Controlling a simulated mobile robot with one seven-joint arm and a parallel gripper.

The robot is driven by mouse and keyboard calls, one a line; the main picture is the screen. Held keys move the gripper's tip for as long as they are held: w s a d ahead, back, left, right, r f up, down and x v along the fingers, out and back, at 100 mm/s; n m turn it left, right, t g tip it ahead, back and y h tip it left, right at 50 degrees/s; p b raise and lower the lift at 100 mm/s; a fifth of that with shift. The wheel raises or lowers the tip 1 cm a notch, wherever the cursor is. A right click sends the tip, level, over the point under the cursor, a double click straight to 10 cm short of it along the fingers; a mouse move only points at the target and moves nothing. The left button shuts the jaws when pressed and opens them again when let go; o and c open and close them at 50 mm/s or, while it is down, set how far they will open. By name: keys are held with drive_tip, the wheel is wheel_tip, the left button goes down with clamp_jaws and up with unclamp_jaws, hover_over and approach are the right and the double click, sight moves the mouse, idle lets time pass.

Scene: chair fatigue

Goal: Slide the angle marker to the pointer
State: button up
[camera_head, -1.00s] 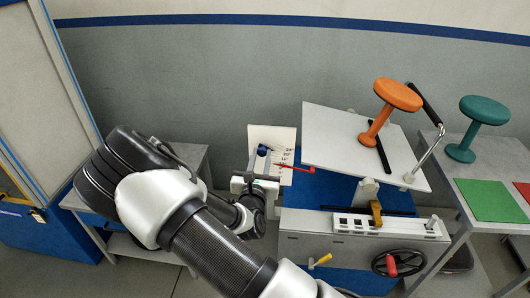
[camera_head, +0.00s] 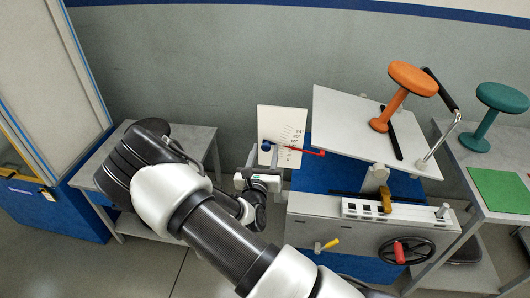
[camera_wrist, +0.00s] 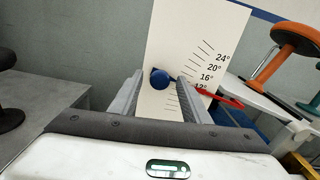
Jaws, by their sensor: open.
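The angle marker is a blue round knob (camera_wrist: 160,78) on a white scale board (camera_wrist: 168,40) marked in degrees. In the wrist view it sits between my two fingers, nearer the left one; I cannot tell whether they touch it. The knob also shows in the head view (camera_head: 266,146), near the board's left side. The red pointer (camera_head: 304,151) reaches across the board from the tilted plate; in the wrist view (camera_wrist: 218,96) it is right of the right finger, near the 12° and 16° marks. My gripper (camera_wrist: 160,88) is open and faces the board.
A tilted grey plate (camera_head: 345,125) with an orange stool (camera_head: 388,125) stands right of the board. A green stool (camera_head: 480,135) is on the right table. The machine has a black handwheel (camera_head: 405,250) and a yellow handle (camera_head: 328,244). A grey table (camera_head: 195,140) stands at left.

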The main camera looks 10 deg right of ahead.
drive_tip(key=shift+s, duration=0.1)
drive_tip(key=v, duration=1.7)
